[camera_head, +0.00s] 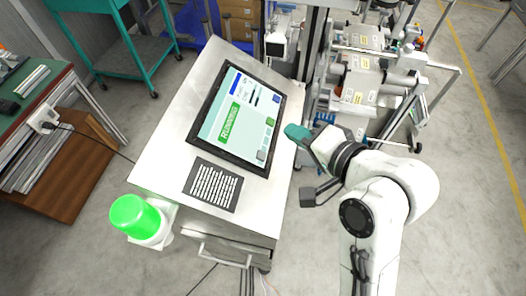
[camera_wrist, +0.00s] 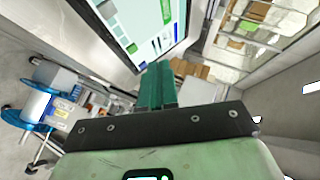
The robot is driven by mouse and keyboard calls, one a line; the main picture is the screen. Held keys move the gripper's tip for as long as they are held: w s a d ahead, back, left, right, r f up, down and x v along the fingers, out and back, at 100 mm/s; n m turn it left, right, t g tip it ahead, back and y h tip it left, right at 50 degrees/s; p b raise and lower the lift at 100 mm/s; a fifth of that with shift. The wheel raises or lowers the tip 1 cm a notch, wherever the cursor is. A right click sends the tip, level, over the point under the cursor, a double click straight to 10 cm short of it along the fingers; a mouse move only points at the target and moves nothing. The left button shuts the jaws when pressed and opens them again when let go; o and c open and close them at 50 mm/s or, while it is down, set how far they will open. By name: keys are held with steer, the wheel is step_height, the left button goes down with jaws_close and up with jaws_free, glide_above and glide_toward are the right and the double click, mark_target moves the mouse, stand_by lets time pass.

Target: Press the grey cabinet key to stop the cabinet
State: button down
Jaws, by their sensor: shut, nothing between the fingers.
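The cabinet (camera_head: 163,150) is light metal with a tilted dark-framed touchscreen (camera_head: 218,124) on top. The screen shows a large green banner (camera_head: 232,122) and small keys along its right side. One small greyish key (camera_head: 262,155) is near the lower right corner; its label is too small to read. My gripper (camera_head: 296,132) has teal fingertips, closed together and empty, beside the screen's right edge in the head view. In the wrist view the fingertips (camera_wrist: 158,85) are together just below the screen (camera_wrist: 150,25). I see no clear contact with the screen.
A keyboard (camera_head: 213,184) lies below the screen. A lit green lamp (camera_head: 135,215) stands at the cabinet's front left corner. Machinery with metal frames (camera_head: 362,80) stands to the right. A table with a green top (camera_head: 40,85) is at left. Floor at lower right is clear.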

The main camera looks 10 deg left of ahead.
mark_target(261, 156)
steer(key=a+f+b, duration=0.1)
steer(key=f+b, duration=0.1)
steer(key=a+f+b, duration=0.1)
steer(key=f+b, duration=0.1)
steer(key=a+f+b, duration=0.1)
steer(key=b, duration=0.1)
steer(key=shift+f+b, duration=0.4)
steer(key=shift+a+f+b, duration=0.3)
steer(key=shift+a+f, duration=0.35)
steer(key=shift+f, duration=0.2)
steer(key=shift+a+f, duration=0.1)
steer(key=shift+f, duration=0.05)
stand_by(1.1)
steer(key=shift+a+f, duration=0.1)
steer(key=shift+f, duration=0.1)
steer(key=shift+a+f, duration=0.25)
steer(key=shift+f, duration=0.15)
stand_by(0.8)
stand_by(0.3)
steer(key=shift+d+r+p, duration=0.45)
steer(key=shift+r+p, duration=0.35)
steer(key=shift+p, duration=0.25)
